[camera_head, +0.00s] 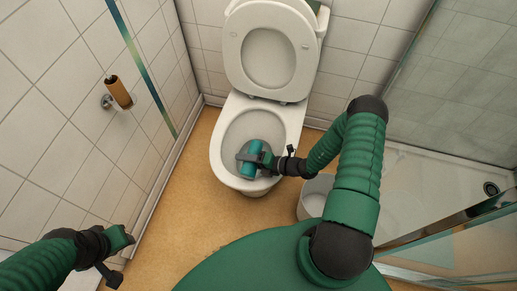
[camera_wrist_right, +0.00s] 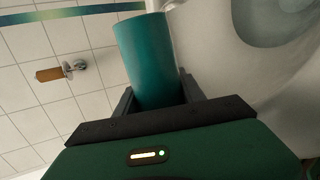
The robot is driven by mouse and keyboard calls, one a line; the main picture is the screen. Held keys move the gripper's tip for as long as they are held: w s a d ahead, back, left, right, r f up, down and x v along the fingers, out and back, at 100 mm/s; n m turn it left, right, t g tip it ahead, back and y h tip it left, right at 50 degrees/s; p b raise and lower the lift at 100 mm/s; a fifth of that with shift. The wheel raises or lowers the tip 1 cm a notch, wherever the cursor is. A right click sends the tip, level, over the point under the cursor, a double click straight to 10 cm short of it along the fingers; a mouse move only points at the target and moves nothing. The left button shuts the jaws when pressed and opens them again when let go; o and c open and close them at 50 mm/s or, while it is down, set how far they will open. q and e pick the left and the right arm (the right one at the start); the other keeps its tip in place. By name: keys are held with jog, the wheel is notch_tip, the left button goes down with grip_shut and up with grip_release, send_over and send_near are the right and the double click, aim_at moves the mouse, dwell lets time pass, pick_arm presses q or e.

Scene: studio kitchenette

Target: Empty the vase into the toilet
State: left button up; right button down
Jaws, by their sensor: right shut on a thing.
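The teal, cylinder-shaped vase (camera_head: 250,160) is over the front part of the toilet bowl in the head view, lying tilted. The white toilet (camera_head: 291,121) has its lid raised. My right gripper (camera_head: 262,160) reaches in from the right and is shut on the vase. In the right wrist view the vase (camera_wrist_right: 150,60) sits between the two dark fingers (camera_wrist_right: 158,95), with the bowl to its right. The vase's contents cannot be seen. My left gripper (camera_head: 121,239) is at the lower left, away from the toilet; its jaw opening is unclear.
A toilet roll holder (camera_head: 118,93) is on the tiled left wall. A white bin (camera_head: 313,197) stands on the floor right of the toilet, partly behind my arm. A shower tray (camera_head: 420,185) with glass panels is on the right. Tan floor (camera_head: 180,205) is clear left of the toilet.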

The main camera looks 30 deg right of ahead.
jog(key=shift+s+a+r+m, duration=0.15)
jog(key=shift+a+r+m, duration=0.05)
jog(key=shift+r+m, duration=0.1)
dwell(0.5)
jog(key=shift+d+r+m+g+y+p, duration=0.1)
jog(key=shift+r+m+g+y+p, duration=0.55)
jog(key=shift+r+m+p, duration=0.3)
dwell(1.4)
